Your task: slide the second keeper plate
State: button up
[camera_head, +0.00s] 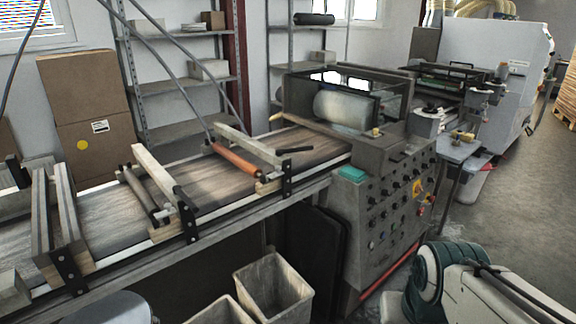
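Several black plates with holes sit upright on the near side rail of the conveyor (110,262), at the ends of its cross bars. I take these to be the keeper plates. One black plate (68,271) is at the left, a middle one (190,224) stands by the second set of bars, and another black plate (287,180) is at the right by the orange roller (237,160). Whether any plate is slid or seated is too small to tell. My gripper is not in view. A white and teal arm link, likely mine, shows at the lower right.
The grey machine cabinet (385,215) with knobs and buttons stands at the conveyor's right end. Two open bins (272,285) stand below the near rail. Cardboard boxes (85,110) and metal shelves (185,85) are behind. Open floor (520,200) lies at the right.

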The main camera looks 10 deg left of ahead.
aim_at(278, 173)
jog(key=z, duration=0.3)
jog(key=i, duration=0.9)
jog(key=u, duration=0.25)
